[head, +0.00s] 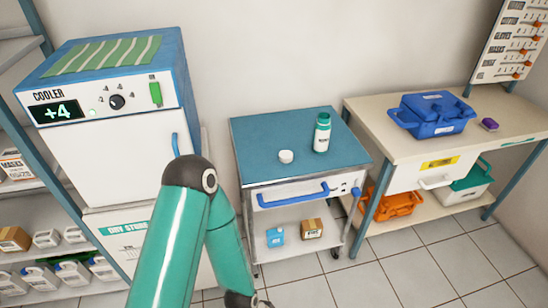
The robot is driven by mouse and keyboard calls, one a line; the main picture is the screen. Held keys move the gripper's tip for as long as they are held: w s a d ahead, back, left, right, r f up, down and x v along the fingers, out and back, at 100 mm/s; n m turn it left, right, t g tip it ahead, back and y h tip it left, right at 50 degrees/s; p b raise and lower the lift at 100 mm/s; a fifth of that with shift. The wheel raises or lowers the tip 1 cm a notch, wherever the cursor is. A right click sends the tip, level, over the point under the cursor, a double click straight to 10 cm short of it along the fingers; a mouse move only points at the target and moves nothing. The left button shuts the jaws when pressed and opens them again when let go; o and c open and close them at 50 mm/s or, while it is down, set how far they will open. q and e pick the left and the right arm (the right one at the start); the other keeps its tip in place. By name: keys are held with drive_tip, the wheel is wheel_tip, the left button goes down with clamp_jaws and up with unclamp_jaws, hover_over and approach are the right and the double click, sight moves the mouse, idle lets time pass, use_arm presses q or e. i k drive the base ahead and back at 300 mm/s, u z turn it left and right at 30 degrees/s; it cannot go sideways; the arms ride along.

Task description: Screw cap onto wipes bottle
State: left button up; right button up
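The wipes bottle (322,133) stands upright on the blue top of the small cart, right of its middle. It is white with a green band and small dark print; its top is too small to make out clearly. A small round white cap (286,157) lies on the same blue top, to the left of the bottle and nearer the front, apart from it. A green arm of mine reaches up from the bottom and bends down again left of the cart. Neither gripper shows in the head view.
The cart (257,128) has a blue drawer handle and a lower shelf with a blue jug (275,237) and a brown box (312,229). A cooler (128,150) stands at left. A beige table (387,149) at right holds a blue case (432,115). The cart top is mostly clear.

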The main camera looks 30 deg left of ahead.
sight(323, 126)
drive_tip(key=u, duration=0.1)
drive_tip(key=i, duration=1)
drive_tip(key=z, duration=0.1)
